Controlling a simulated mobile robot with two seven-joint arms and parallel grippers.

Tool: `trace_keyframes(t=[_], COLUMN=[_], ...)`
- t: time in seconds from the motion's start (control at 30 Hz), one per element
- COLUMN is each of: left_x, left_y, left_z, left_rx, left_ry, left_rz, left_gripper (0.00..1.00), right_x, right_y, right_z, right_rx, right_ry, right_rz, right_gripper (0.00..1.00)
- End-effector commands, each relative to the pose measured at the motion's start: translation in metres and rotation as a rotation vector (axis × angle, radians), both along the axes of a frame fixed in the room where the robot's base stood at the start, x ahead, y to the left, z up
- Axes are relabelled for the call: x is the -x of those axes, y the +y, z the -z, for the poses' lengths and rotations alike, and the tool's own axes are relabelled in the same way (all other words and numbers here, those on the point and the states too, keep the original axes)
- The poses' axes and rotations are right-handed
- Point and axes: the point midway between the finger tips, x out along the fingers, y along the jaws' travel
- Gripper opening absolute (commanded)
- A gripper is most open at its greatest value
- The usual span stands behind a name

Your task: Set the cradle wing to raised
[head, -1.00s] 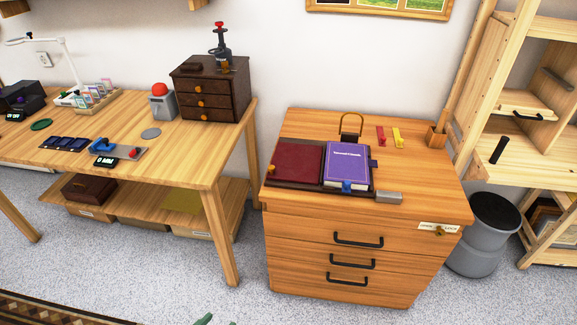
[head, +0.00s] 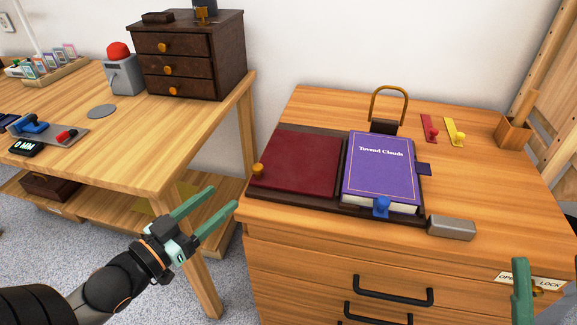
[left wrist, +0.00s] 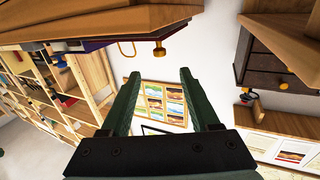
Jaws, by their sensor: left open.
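The book cradle (head: 333,203) is a dark board on the drawer cabinet. Its left wing (head: 297,163) is a dark red panel lying flat, with a brass knob (head: 257,170) at its left edge. A purple book (head: 380,168) lies on the right part, with a blue clip (head: 382,206) at its front edge. My left gripper (head: 226,196) is open and empty, left of the cabinet and short of the knob. In the left wrist view the knob (left wrist: 159,51) shows beyond the open fingers. My right gripper (head: 522,290) shows only partly at the lower right.
A brass loop on a dark block (head: 385,126) stands behind the book. A grey block (head: 451,227) lies at the cabinet top's front. Red (head: 429,128) and yellow (head: 454,131) pieces lie at the back. A wooden workbench (head: 150,150) stands left, across a gap.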

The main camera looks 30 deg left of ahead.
Motion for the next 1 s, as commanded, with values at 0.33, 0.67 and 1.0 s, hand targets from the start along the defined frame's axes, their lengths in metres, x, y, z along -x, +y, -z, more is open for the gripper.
trace_keyframes(t=[0.33, 0.67, 1.0], left_x=[-0.027, -0.067, -0.106], left_y=[-0.004, -0.011, -0.017], left_z=[-0.001, -0.001, 0.000], left_rx=[0.000, -0.001, -0.001], left_ry=[-0.007, -0.007, -0.005], left_rz=[0.003, 0.002, 0.001], left_gripper=[0.62, 0.62, 0.62], right_x=[0.001, 0.000, -0.001], right_y=[0.001, 0.001, 0.001], right_z=[0.007, 0.017, 0.026], right_rx=[-0.005, -0.013, -0.023], right_ry=[0.000, 0.010, 0.017], right_rz=[-0.008, -0.018, -0.025], right_gripper=[0.50, 0.50, 0.50])
